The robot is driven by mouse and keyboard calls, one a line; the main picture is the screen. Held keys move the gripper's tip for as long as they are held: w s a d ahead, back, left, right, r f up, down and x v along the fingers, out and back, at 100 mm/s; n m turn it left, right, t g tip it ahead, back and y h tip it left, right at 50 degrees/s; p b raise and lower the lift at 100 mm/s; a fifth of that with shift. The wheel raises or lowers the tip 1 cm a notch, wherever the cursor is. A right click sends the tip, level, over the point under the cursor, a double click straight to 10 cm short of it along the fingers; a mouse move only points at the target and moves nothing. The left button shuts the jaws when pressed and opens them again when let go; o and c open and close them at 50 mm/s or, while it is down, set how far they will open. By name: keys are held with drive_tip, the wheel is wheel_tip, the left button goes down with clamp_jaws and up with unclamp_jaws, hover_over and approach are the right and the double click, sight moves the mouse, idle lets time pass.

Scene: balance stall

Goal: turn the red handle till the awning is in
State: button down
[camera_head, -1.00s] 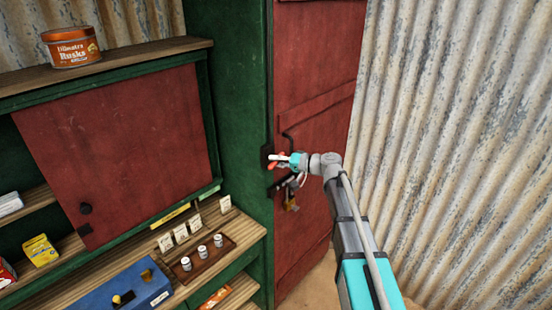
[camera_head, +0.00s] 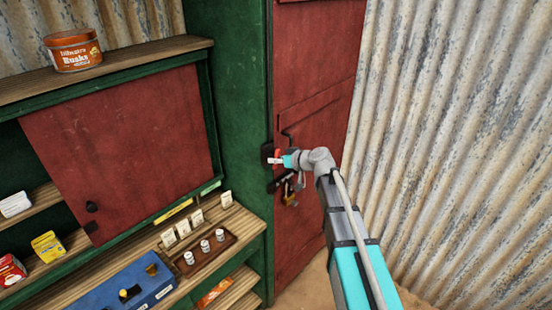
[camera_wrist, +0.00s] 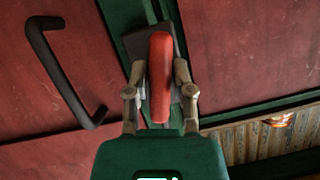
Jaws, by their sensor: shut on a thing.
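The red handle (camera_wrist: 160,75) fills the middle of the wrist view, in front of a dark plate (camera_wrist: 140,45) on the green frame. My gripper (camera_wrist: 160,90) has one finger on each side of the handle and is shut on it. In the head view, my gripper (camera_head: 282,160) is at the dark plate on the edge of the green post, beside the red door. Only a bit of red shows there, as my gripper covers most of the handle. I cannot make out the awning in either view.
A black bar handle (camera_wrist: 62,70) is on the red door (camera_head: 315,130). A brass padlock (camera_head: 290,196) hangs below my gripper. A corrugated wall (camera_head: 450,130) stands close on the right. The counter at left holds a blue box (camera_head: 135,290) and a tray (camera_head: 208,252) with small jars.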

drive_tip(key=n+t+h, duration=0.1)
drive_tip(key=n+t, duration=0.1)
drive_tip(key=n, duration=0.1)
drive_tip(key=shift+s, duration=0.1)
drive_tip(key=n+t+h+b, duration=0.1)
drive_tip(key=n+t, duration=0.1)
drive_tip(key=n, duration=0.1)
drive_tip(key=shift+f+n+h, duration=0.1)
drive_tip(key=shift+n+h, duration=0.3)
drive_tip(key=n+t+b, duration=0.2)
drive_tip(key=n, duration=0.1)
drive_tip(key=shift+h, duration=0.3)
drive_tip(key=shift+n+t+b, duration=0.5)
drive_tip(key=shift+n+b, duration=0.35)
drive_tip(key=shift+n, duration=0.25)
drive_tip(key=shift+n+t+b, duration=0.4)
drive_tip(key=shift+n+b, duration=0.3)
drive_tip(key=shift+n, duration=0.4)
idle(0.9)
drive_tip(key=c, duration=0.6)
unclamp_jaws()
drive_tip(key=shift+o, duration=0.2)
drive_tip(key=shift+r+m+g+p, duration=0.2)
drive_tip(key=shift+m+g+p, duration=0.4)
drive_tip(key=shift+m+p, duration=0.65)
